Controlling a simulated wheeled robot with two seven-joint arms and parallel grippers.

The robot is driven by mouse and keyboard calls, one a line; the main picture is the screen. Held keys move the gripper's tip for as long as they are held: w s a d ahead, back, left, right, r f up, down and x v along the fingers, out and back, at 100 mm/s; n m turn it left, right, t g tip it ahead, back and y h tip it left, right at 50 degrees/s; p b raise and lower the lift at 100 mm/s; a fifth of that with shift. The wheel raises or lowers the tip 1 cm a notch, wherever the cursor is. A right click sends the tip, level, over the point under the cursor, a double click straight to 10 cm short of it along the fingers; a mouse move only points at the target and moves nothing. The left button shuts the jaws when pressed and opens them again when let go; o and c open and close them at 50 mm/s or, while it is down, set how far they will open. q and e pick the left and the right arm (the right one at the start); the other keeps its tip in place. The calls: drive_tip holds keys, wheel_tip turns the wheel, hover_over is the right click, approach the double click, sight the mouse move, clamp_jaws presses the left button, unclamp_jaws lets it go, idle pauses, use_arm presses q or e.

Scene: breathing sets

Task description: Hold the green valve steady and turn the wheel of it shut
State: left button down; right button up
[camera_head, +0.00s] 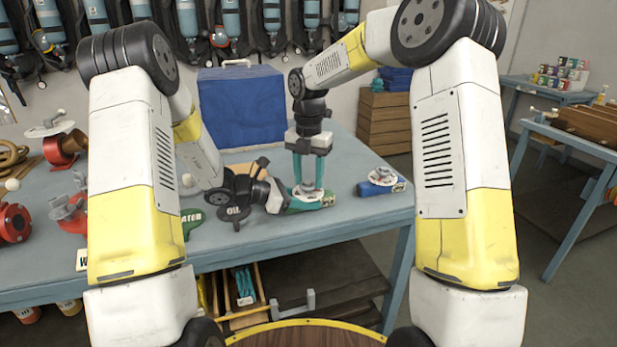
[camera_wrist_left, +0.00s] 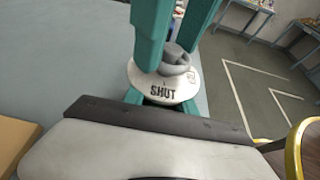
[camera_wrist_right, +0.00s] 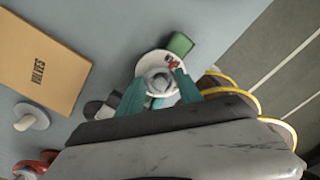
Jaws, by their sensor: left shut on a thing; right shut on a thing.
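The green valve (camera_head: 325,197) lies near the front edge of the table, with a grey knob-like wheel (camera_wrist_left: 177,57) above a round white plate (camera_wrist_left: 152,84) marked SHUT. My left gripper (camera_head: 287,203) comes in low from the left and is shut on the valve body, its fingers partly hidden under the plate. My right gripper (camera_head: 308,188) points straight down and is shut on the wheel, one teal finger on each side. In the right wrist view the wheel (camera_wrist_right: 158,82) sits between those fingers, and the green body end (camera_wrist_right: 180,43) sticks out beyond the plate.
A blue valve (camera_head: 380,184) lies just right, near the table edge. A blue case (camera_head: 242,108) stands behind. A black OIL piece (camera_head: 235,212) and a green WATER piece (camera_head: 192,217) lie by my left arm. Red fittings (camera_head: 14,222) are at far left.

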drive_tip(key=m, duration=0.8)
drive_tip(key=shift+s+d, duration=0.1)
drive_tip(key=m, duration=0.4)
drive_tip(key=shift+m, duration=0.3)
drive_tip(key=m, duration=0.4)
drive_tip(key=shift+s+m, duration=0.1)
drive_tip(key=shift+m, duration=0.2)
drive_tip(key=m, duration=0.9)
drive_tip(key=shift+s, duration=0.1)
drive_tip(key=m, duration=0.4)
drive_tip(key=shift+a, duration=0.2)
use_arm(q)
drive_tip(key=shift+s, duration=0.1)
use_arm(e)
drive_tip(key=shift+m, duration=2)
